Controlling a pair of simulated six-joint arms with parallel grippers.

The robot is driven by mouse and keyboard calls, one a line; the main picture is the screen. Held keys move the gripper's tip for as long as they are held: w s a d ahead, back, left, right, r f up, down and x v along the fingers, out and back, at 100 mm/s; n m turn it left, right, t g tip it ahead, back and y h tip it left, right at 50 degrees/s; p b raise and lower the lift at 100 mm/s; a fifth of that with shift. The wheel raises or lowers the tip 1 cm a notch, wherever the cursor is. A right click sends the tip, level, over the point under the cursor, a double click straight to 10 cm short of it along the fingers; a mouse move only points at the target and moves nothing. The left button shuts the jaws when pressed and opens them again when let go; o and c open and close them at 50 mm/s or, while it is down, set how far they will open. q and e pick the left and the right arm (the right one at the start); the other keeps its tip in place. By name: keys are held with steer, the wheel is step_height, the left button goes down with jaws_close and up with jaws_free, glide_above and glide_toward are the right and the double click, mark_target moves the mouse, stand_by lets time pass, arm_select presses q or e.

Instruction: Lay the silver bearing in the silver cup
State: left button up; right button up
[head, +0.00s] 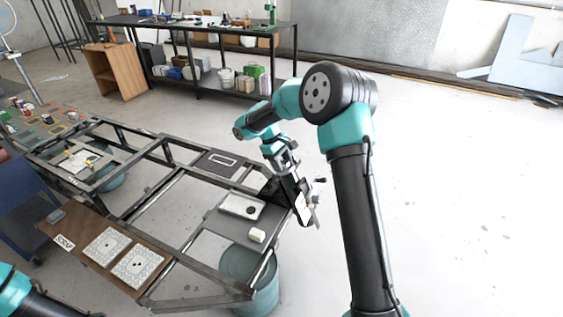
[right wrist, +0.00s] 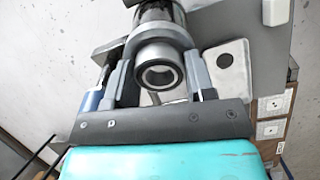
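The silver bearing (right wrist: 160,76) shows in the right wrist view as a bright ring with a dark hole, between the fingers of my right gripper (right wrist: 160,85). The fingers lie close along both its sides and appear closed on it. Right behind it is a grey rounded body (right wrist: 158,33) with a dark upper part, which looks like the silver cup; I cannot tell whether they touch. In the head view my right gripper (head: 303,205) points down at the right end of the frame table, and the bearing cannot be made out there. My left gripper is out of view.
A pale plate with a black dot (head: 241,206) and a small white block (head: 257,235) lie beside my right gripper. The metal frame table (head: 185,170) has open gaps. A blue-grey drum (head: 262,292) stands below.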

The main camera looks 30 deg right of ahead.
steer(key=o, duration=0.5)
steer(key=shift+s+f, duration=0.25)
steer(key=shift+f, duration=0.35)
steer(key=v, duration=1.8)
steer(key=shift+w+d+r, duration=0.25)
steer(key=shift+d+r, duration=0.05)
steer(key=shift+r, duration=0.05)
